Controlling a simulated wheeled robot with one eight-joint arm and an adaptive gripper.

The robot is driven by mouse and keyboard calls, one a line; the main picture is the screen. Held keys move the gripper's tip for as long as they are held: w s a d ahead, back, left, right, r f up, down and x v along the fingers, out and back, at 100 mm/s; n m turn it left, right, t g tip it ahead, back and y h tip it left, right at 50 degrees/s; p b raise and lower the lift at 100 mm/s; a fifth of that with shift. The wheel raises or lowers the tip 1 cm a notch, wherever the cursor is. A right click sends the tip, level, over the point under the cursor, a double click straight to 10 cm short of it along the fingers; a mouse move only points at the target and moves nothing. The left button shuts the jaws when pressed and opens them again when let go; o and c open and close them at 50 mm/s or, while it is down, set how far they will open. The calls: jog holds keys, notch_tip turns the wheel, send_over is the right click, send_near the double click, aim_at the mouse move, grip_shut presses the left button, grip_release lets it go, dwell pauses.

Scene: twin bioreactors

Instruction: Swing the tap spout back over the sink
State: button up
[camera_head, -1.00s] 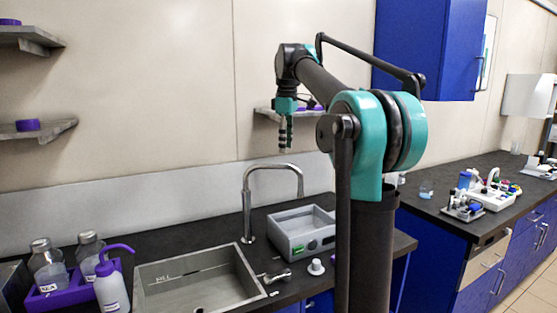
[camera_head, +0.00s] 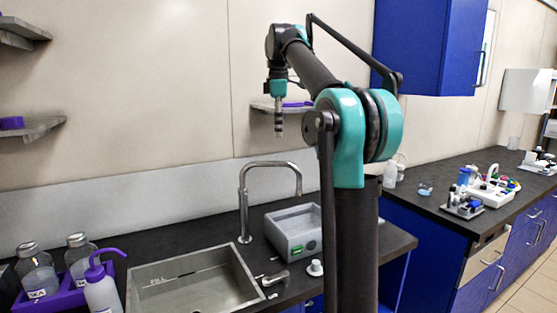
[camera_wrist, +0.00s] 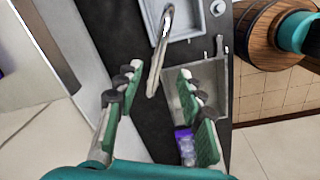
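The chrome tap (camera_head: 243,205) stands behind the right part of the sink (camera_head: 190,283). Its arched spout (camera_head: 272,164) points right, over the counter and the grey box rather than the basin. My gripper (camera_head: 279,122) hangs fingers-down above the spout, apart from it. In the wrist view, my gripper (camera_wrist: 158,82) is open and empty, with green pads on both fingers. The tap (camera_wrist: 160,55) shows beyond and between the fingers, and the sink (camera_wrist: 190,92) is partly hidden behind the right finger.
A grey box (camera_head: 293,238) stands right of the tap. A small metal fitting (camera_head: 275,279) and a white knob (camera_head: 315,268) lie near the sink. A purple bottle rack (camera_head: 62,299) and wash bottle (camera_head: 101,288) stand left. A wall shelf (camera_head: 262,105) is behind my gripper.

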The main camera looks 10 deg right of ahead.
jog(key=f, duration=1.1)
jog(key=shift+w, duration=0.3)
grip_shut()
